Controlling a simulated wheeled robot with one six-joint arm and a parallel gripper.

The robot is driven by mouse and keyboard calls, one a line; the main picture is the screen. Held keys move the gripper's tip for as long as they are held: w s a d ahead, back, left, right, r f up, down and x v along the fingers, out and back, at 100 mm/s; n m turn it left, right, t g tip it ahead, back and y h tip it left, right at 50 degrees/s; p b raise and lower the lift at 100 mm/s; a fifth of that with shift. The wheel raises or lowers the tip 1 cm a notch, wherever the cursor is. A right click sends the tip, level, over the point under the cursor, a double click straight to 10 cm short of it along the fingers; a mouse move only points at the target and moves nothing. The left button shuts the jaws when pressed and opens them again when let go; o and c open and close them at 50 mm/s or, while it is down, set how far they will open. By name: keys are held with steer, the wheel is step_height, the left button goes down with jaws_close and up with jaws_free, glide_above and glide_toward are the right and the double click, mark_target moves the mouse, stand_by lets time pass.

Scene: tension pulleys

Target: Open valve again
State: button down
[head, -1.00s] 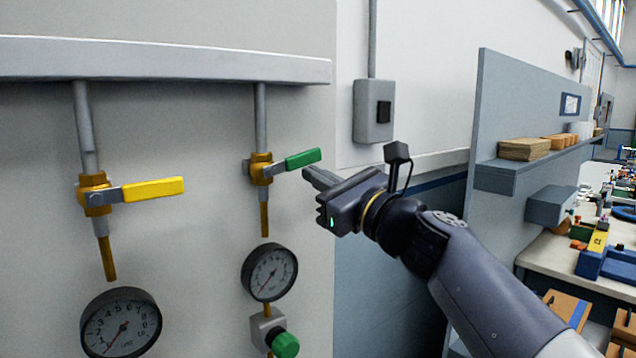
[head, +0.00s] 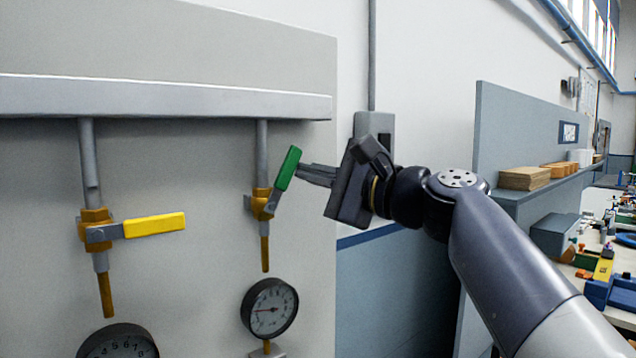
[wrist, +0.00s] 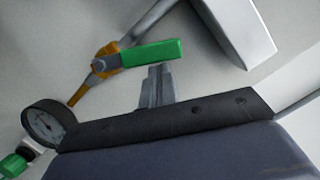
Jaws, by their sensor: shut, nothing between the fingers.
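The green-handled valve has a brass body (head: 262,204) on a vertical pipe, and its green lever (head: 288,169) is tilted steeply up to the right. My gripper (head: 306,174) is shut and empty, its fingertips at the right side of the green lever, touching it or very close. In the wrist view, the shut fingers (wrist: 158,74) end right at the edge of the green lever (wrist: 151,53). A second valve with a yellow lever (head: 154,225) stands to the left, its lever nearly level.
A gauge (head: 269,308) sits below the green valve, and another gauge (head: 118,343) is partly cut off at lower left. A grey rail (head: 165,98) runs above the valves. A grey switch box (head: 372,125) is on the wall behind my gripper.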

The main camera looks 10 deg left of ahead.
mark_target(288, 160)
steer(key=n, duration=0.1)
steer(key=s+r+n, duration=0.1)
steer(key=shift+a+r+n+g, duration=0.2)
steer(key=shift+a+n+g, duration=0.1)
steer(key=shift+a+n, duration=0.1)
steer(key=shift+s+a+r+n+g+h+p, duration=0.2)
steer(key=shift+s+a+n, duration=0.1)
steer(key=shift+n, duration=0.35)
steer(key=shift+s+a+r+n+g+h+p, duration=0.15)
steer(key=shift+s+a+n+h+p, duration=0.1)
steer(key=shift+n, duration=0.4)
steer(key=shift+w, duration=0.1)
